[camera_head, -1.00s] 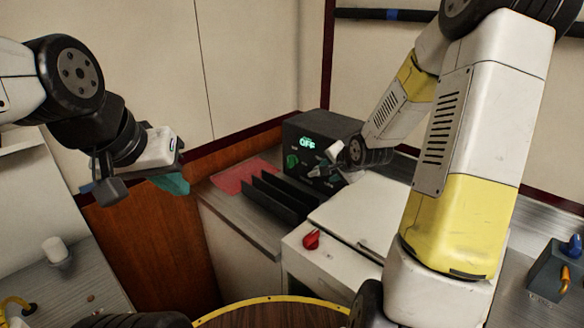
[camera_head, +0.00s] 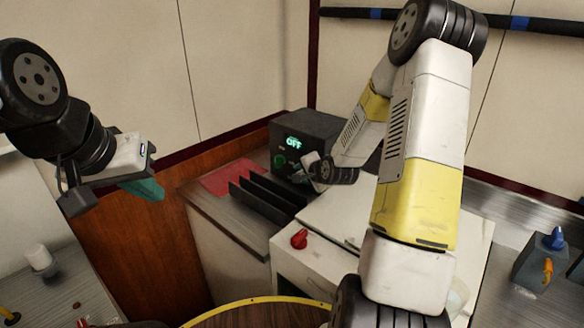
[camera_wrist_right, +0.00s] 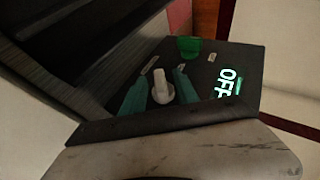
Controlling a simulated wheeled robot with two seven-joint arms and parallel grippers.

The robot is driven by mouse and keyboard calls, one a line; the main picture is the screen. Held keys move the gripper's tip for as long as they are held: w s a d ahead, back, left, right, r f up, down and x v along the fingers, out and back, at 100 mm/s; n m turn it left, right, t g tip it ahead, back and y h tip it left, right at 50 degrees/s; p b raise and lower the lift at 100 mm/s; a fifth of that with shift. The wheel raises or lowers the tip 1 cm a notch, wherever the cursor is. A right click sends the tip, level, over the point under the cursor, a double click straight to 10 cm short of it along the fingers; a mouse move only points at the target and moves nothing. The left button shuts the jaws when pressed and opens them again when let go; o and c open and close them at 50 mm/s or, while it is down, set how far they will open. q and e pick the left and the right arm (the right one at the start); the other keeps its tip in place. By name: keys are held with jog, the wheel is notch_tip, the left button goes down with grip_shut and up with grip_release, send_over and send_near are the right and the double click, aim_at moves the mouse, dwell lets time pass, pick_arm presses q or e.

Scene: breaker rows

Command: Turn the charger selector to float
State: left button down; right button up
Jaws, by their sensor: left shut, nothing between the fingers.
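The charger is a dark box (camera_head: 318,130) with a lit green display (camera_head: 293,142) reading OFF; the display also shows in the right wrist view (camera_wrist_right: 229,84). A pale grey knob (camera_wrist_right: 162,88) and a green knob (camera_wrist_right: 190,47) sit on its front panel. My right gripper (camera_wrist_right: 160,90) is open, its teal fingers on either side of the pale knob; contact cannot be told. In the head view the right gripper (camera_head: 301,174) is at the panel's lower right, mostly hidden by my wrist. My left gripper (camera_head: 147,190) is shut and empty, in the air at left.
Black upright plates (camera_head: 262,190) and a red mat (camera_head: 232,177) are on the counter beside the charger. A white cabinet in front has a red knob (camera_head: 299,239). A grey box (camera_head: 530,268) with blue and orange knobs stands at right. A round yellow-rimmed top is at the bottom.

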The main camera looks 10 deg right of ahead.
grip_shut()
jog(key=shift+w+r+g, duration=0.1)
jog(key=shift+r+g, duration=0.05)
jog(key=shift+g, duration=0.15)
jog(key=shift+w+a+r+n+g+h, duration=0.15)
jog(key=shift+n+g+h, duration=0.2)
jog(key=shift+g+h, duration=0.45)
jog(key=shift+w+a+r+n+g+h, duration=0.15)
jog(key=shift+n+g+h, duration=0.2)
jog(key=shift+g+h, duration=0.4)
jog(key=shift+w+n+g+h, duration=0.1)
jog(key=shift+n+g+h, duration=0.15)
jog(key=shift+g+h, duration=0.7)
jog(key=shift+n+g+h, duration=0.25)
jog(key=shift+g+h, duration=0.15)
jog(key=shift+g, duration=0.9)
jog(key=shift+d, duration=0.1)
grip_release()
